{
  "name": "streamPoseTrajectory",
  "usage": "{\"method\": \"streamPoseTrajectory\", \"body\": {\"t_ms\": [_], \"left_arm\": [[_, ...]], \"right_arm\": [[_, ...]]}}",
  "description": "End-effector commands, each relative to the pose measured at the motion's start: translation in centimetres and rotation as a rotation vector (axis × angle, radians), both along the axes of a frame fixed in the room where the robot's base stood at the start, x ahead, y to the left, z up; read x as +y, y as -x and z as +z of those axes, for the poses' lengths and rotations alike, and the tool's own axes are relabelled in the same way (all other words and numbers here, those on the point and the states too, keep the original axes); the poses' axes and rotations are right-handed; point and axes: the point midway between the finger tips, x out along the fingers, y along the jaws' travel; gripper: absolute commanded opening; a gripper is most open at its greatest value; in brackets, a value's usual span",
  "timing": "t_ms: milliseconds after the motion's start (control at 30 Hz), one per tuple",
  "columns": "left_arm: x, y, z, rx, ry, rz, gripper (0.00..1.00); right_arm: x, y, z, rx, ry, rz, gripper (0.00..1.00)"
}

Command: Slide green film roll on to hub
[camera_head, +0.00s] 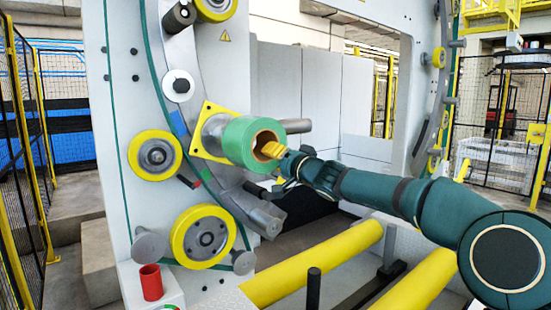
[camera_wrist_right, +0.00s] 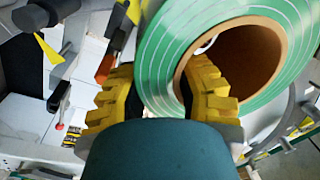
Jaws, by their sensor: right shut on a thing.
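The green film roll (camera_head: 238,140) has a brown cardboard core and lies on its side in the air, its open end facing right. The hub (camera_head: 212,128), a grey cylinder on a yellow square plate, is directly behind the roll's far end. I cannot tell whether the roll is around it or just in front of it. My right gripper (camera_head: 272,150) is shut on the roll's near rim. In the wrist view, one yellow finger is at the core opening and the other outside the green film (camera_wrist_right: 158,50). My left gripper is out of view.
Yellow wheels (camera_head: 155,155) and a curved grey rail surround the hub on the white machine panel. A grey rod (camera_head: 297,126) sticks out behind the roll. Yellow rollers (camera_head: 315,264) lie below. A red cup (camera_head: 151,282) stands at lower left.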

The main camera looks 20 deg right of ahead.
Motion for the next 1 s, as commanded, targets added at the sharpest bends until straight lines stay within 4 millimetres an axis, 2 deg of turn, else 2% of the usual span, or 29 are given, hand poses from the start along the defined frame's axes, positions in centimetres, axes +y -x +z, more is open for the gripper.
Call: {"method": "streamPoseTrajectory", "body": {"t_ms": [1000], "left_arm": [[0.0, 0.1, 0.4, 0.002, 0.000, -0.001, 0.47]], "right_arm": [[0.7, -1.8, 0.5, -0.008, -0.003, 0.003, 0.00]]}}
